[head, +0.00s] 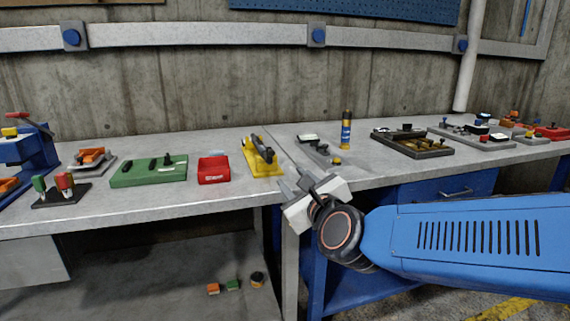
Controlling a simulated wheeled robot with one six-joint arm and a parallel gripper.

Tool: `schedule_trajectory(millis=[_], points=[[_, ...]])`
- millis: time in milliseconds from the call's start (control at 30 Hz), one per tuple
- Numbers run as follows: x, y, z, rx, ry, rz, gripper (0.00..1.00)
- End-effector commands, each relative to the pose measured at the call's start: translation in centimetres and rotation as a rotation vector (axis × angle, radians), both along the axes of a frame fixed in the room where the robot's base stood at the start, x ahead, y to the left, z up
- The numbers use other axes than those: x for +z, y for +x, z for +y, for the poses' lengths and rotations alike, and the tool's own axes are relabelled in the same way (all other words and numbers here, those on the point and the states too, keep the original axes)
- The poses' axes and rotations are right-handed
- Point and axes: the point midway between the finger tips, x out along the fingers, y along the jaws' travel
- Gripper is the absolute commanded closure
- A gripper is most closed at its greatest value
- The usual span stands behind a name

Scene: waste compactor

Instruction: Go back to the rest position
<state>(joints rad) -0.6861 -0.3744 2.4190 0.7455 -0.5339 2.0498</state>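My gripper (302,183) is at the end of my blue arm, at the front edge of the long grey workbench (225,195). Its two grey fingers point up and to the left and appear spread apart, with nothing seen between them. It shows just below and to the right of a yellow stand (262,167) that bears a dark tool. My forearm stretches in from the right edge and covers part of the blue cabinet under the bench. No marker for a rest position is visible.
A red box (214,169), a green board (148,172) and a blue device (25,150) stand to the left. Several small blocks lie below the bench.

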Motion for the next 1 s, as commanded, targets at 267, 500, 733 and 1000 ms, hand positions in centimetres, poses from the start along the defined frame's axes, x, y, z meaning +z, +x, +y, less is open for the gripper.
schedule_trajectory(millis=[267,500,733,1000], points=[[-3.2,-2.2,-4.1,0.162,-0.576,-0.04,0.65],[-7.1,-5.4,-8.5,0.352,-1.076,-0.067,0.65],[-11.3,-9.8,-13.8,0.589,-1.521,-0.078,0.65],[-15.9,-16.7,-20.7,0.97,-1.949,-0.065,0.65]])
